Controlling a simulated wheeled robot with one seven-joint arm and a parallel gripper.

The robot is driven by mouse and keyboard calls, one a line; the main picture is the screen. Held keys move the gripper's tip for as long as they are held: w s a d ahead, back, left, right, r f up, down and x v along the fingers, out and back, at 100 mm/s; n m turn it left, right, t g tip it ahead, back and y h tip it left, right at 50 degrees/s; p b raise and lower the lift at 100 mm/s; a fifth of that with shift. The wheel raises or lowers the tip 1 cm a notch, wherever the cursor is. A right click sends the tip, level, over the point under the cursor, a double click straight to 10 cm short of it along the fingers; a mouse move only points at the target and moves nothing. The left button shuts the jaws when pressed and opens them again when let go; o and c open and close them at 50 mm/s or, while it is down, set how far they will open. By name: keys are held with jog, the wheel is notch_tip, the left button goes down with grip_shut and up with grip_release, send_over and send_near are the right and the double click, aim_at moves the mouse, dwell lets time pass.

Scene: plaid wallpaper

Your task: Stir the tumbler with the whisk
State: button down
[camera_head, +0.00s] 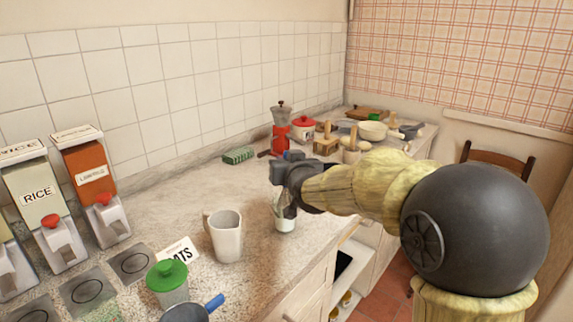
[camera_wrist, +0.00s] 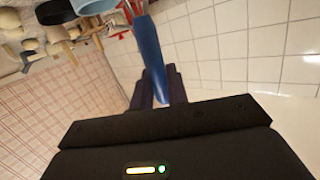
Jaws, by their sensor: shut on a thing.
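My gripper (camera_head: 292,180) hangs over the counter, shut on the blue handle of the whisk (camera_wrist: 150,55). In the wrist view the handle runs up between the two dark fingers (camera_wrist: 160,84). In the head view the whisk's wire end (camera_head: 285,204) points down from the gripper at the mouth of a small pale tumbler (camera_head: 286,225). The wires appear to reach into the tumbler; their depth is hidden. The tumbler stands upright near the counter's front edge, below my gripper.
A white pitcher (camera_head: 226,238) stands left of the tumbler. A green-lidded jar (camera_head: 168,282) and a dark pan (camera_head: 185,313) are nearer. Dispensers (camera_head: 88,170) line the left.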

jog(key=shift+w+d+r+p, duration=0.1)
jog(key=shift+w+r+p, duration=0.15)
jog(key=shift+r+p, duration=0.7)
jog(key=shift+w+a+r+p, duration=0.15)
jog(key=shift+r+p, duration=0.4)
jog(key=shift+r, duration=0.75)
jog(key=shift+w+d+r+p, duration=0.15)
jog(key=shift+w+r+p, duration=0.15)
jog(key=shift+r+p, duration=0.65)
jog(key=shift+r, duration=0.1)
